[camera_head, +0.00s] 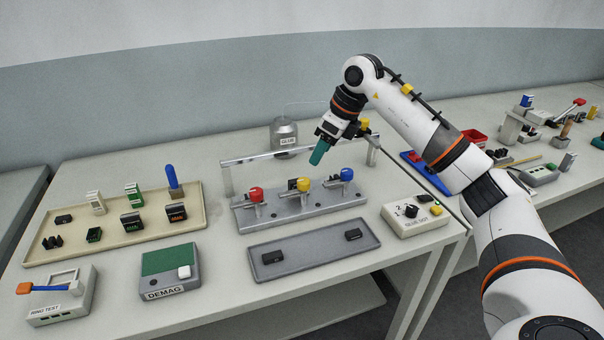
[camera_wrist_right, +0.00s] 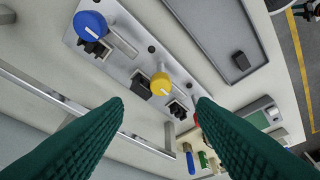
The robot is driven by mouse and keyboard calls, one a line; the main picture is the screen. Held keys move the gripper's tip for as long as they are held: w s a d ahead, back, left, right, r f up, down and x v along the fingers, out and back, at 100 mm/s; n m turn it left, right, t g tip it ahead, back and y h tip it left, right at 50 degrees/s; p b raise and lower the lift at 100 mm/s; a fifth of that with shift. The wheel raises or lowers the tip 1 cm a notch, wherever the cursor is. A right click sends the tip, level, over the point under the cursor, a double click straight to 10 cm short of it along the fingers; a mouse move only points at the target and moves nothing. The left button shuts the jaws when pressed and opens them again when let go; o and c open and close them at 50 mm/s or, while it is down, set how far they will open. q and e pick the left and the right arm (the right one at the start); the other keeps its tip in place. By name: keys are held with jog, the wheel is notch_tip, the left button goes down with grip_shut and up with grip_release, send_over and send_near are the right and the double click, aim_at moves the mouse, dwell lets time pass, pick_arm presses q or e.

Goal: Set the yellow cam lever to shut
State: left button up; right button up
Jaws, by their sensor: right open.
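The yellow cam lever (camera_head: 303,185) is the middle of three round-knobbed levers on a grey metal plate (camera_head: 318,210). In the right wrist view the yellow knob (camera_wrist_right: 162,84), with a white line on it, lies between and beyond my fingertips. My right gripper (camera_head: 319,154) is open and empty, its teal fingers above and behind the lever, not touching it. In the right wrist view the fingers (camera_wrist_right: 160,101) are spread wide. Dark connector blocks (camera_wrist_right: 141,85) sit beside the levers. My left gripper is not in view.
A red lever (camera_head: 256,194) and a blue lever (camera_head: 347,174) flank the yellow one. A metal rail (camera_head: 240,161) on posts stands behind the plate. A grey tray (camera_head: 315,252) is in front, a tan tray (camera_head: 115,240) at left, a control box (camera_head: 412,218) at right.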

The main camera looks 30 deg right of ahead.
send_over(305, 180)
jog(key=s+d, duration=0.1)
jog(key=s, duration=0.1)
notch_tip(305, 180, down, 5)
jog(key=shift+f, duration=0.15)
jog(key=x, duration=0.4)
jog(key=shift+w+f+p, duration=0.1)
jog(key=shift+p, duration=0.25)
jog(key=shift+w+a+f, duration=0.1)
jog(key=shift+w+f, duration=0.05)
jog(key=shift+f, duration=0.05)
jog(key=shift+c, duration=1.2)
jog(key=c, duration=0.7)
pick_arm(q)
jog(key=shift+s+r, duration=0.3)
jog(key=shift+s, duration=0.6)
